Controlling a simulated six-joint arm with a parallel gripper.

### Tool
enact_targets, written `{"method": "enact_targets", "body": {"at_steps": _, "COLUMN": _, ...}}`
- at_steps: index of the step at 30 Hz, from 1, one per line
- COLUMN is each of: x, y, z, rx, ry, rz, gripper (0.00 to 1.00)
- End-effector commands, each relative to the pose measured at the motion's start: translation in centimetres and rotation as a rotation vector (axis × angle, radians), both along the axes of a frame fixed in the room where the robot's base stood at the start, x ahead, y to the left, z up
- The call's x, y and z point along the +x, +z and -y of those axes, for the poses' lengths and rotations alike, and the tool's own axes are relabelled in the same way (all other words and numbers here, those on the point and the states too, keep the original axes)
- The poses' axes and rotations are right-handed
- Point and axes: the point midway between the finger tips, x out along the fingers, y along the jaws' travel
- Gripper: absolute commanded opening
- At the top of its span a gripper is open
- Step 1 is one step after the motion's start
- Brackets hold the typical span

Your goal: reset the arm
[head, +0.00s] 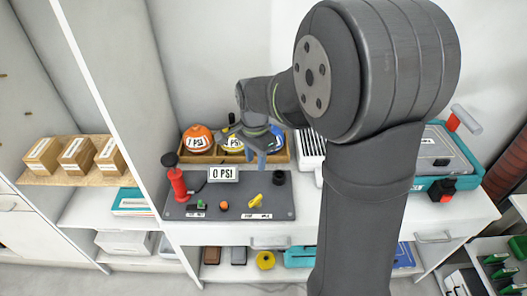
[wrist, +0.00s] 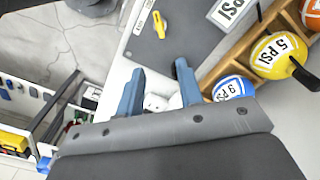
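My gripper (head: 262,160) hangs over the back of the counter, in front of the wooden tray of balls in the head view. In the wrist view its two blue fingers (wrist: 156,85) stand apart with nothing held between them. The fingers point down toward the counter, at the edge of the grey board. My arm's dark links fill the right middle of the head view and hide part of the counter.
A wooden tray (wrist: 238,52) holds orange, yellow and blue labelled balls. A grey board (head: 230,213) carries a red pump (head: 178,184), a "0 PSI" display (head: 222,174) and a yellow valve (head: 255,201). Cardboard boxes (head: 76,154) sit left; a teal case (head: 440,155) stands right.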

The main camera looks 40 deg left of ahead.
Motion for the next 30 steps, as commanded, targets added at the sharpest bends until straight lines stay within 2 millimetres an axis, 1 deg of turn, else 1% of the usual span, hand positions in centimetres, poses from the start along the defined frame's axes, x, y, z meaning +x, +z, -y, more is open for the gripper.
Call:
{"method": "enact_targets", "body": {"at_steps": 9, "x": 0.0, "y": -0.1, "z": 0.0, "rx": -0.001, "ry": 0.0, "rz": 0.0, "gripper": 0.34}}
{"method": "enact_targets", "body": {"at_steps": 11, "x": 0.0, "y": -0.4, "z": 0.0, "rx": -0.001, "ry": 0.0, "rz": -0.001, "gripper": 0.34}}
{"method": "enact_targets", "body": {"at_steps": 14, "x": 0.0, "y": -1.3, "z": 0.0, "rx": -0.003, "ry": 0.0, "rz": -0.002, "gripper": 0.34}}
{"method": "enact_targets", "body": {"at_steps": 17, "x": 0.0, "y": -2.8, "z": 0.0, "rx": -0.004, "ry": 0.0, "rz": -0.002, "gripper": 0.34}}
{"method": "enact_targets", "body": {"at_steps": 30, "x": 0.0, "y": -11.6, "z": 0.1, "rx": -0.005, "ry": 0.001, "rz": -0.002, "gripper": 0.34}}
